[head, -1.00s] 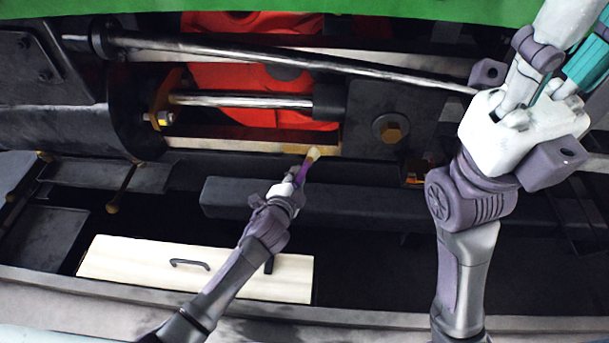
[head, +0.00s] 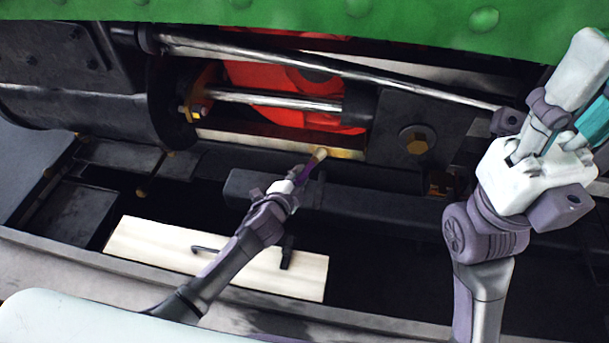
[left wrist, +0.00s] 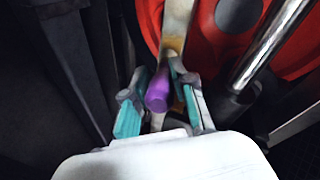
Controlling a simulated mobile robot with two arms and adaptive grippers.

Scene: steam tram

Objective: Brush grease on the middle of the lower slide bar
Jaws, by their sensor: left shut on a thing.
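My left gripper (head: 295,182) is shut on a brush with a purple handle (head: 308,172). The brush's pale bristles (head: 320,154) overlap the lower slide bar (head: 250,142), right of the bar's middle; I cannot tell if they touch. The bar is a pale strip below the piston rod, with a yellow-brown tint toward its right end. In the left wrist view the purple handle (left wrist: 160,92) sits between the teal finger pads, with the bar (left wrist: 177,22) beyond; the bristles are hard to make out. My right gripper (head: 550,130) is raised at the right, apart from the bar; its fingers overlap.
The shiny piston rod (head: 270,99) runs above the bar, before red parts (head: 290,80). A long steel rod (head: 350,68) slants above it. A black block with a brass bolt (head: 417,140) stands right of the bar. A pale wooden board with handles (head: 150,242) lies below.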

